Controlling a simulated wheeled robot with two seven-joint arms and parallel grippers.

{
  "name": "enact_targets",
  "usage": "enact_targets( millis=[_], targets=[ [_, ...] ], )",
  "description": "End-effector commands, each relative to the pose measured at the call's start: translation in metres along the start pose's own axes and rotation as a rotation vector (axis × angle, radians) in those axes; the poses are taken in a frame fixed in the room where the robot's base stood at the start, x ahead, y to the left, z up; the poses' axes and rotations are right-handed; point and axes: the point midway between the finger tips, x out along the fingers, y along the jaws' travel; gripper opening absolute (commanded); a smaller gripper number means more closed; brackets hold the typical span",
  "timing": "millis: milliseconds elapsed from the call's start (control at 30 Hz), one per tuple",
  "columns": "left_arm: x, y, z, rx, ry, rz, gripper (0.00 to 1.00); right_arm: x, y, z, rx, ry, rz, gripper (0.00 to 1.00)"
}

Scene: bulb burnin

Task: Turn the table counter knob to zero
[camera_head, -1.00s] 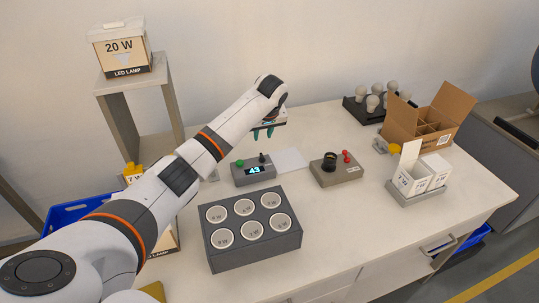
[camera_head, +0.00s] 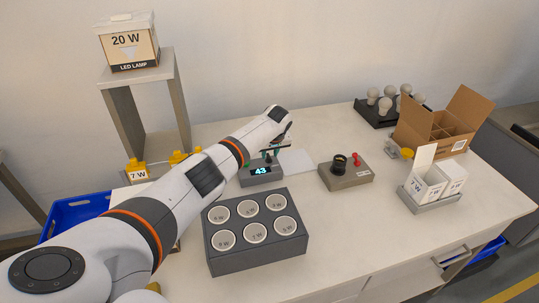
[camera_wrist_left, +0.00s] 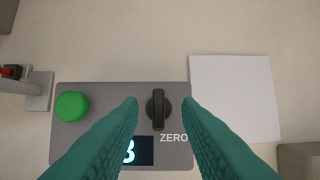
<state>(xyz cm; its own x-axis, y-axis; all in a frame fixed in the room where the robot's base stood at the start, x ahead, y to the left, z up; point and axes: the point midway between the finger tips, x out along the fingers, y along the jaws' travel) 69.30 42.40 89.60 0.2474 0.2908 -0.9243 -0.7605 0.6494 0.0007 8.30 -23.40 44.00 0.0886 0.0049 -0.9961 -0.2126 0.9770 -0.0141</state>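The table counter (camera_head: 262,174) is a grey box on the table, and its lit display reads 43 in the head view. In the left wrist view the counter (camera_wrist_left: 80,150) shows a green button (camera_wrist_left: 72,106) and a black knob (camera_wrist_left: 158,108) beside the printed word ZERO. My left gripper (camera_wrist_left: 160,104) is open, with its teal fingers on either side of the knob, which looks apart from both fingers. In the head view the left gripper (camera_head: 272,153) is over the counter and hides the knob. My right gripper is not in view.
A white sheet (camera_head: 297,162) lies right of the counter. A socket tray (camera_head: 255,258) stands in front, and a grey box with a black socket and red lever (camera_head: 346,180) is to the right. White cartons, an open cardboard box (camera_head: 437,127) and bulbs are further right.

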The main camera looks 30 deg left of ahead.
Motion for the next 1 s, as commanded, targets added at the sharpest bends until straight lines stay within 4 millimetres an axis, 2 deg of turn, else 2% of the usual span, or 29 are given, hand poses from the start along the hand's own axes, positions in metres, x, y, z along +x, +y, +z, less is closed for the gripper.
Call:
enact_targets(
  millis=[133,500,700,1000],
  targets=[
    [0.0106,0.0,-0.0009,0.0,0.001,0.001,0.31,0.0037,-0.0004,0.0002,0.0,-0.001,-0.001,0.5],
    [0.0131,0.0001,-0.0003,0.001,0.0,0.0,0.31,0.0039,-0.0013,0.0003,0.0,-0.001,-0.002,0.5],
    [0.0131,0.0002,-0.0003,0.0,0.0,0.0,0.0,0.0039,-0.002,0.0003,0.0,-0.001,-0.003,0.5],
    [0.0128,0.0006,-0.0003,0.015,0.0,-0.006,0.0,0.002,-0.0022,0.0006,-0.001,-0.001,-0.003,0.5]
  ],
)
